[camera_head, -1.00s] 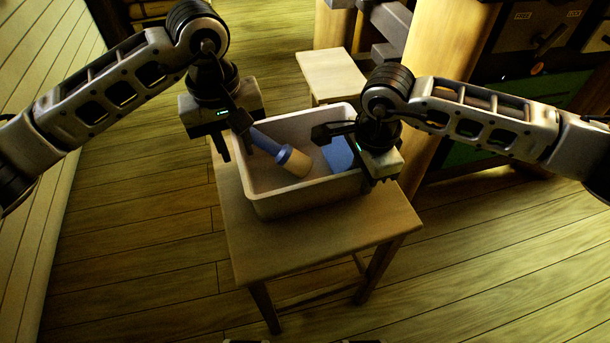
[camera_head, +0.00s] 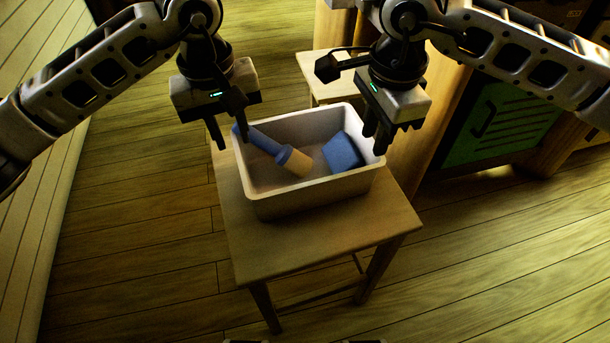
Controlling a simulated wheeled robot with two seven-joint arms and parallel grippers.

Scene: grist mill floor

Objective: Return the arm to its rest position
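My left gripper (camera_head: 229,134) hangs at the left rim of the bin, its fingers apart with nothing between them. My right gripper (camera_head: 377,133) hangs above the bin's right rim, its fingers close together and empty. The pale bin (camera_head: 300,193) stands on a small wooden table. Inside it lie a blue-and-cream cylindrical thing (camera_head: 293,160), slanted with its blue end on the left rim, and a blue block (camera_head: 343,152) at the right. Part of the blue end is near my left fingers.
The wooden table (camera_head: 320,233) has bare top in front of the bin. A wooden stool (camera_head: 322,66) stands behind it. The plank floor is clear at left and front.

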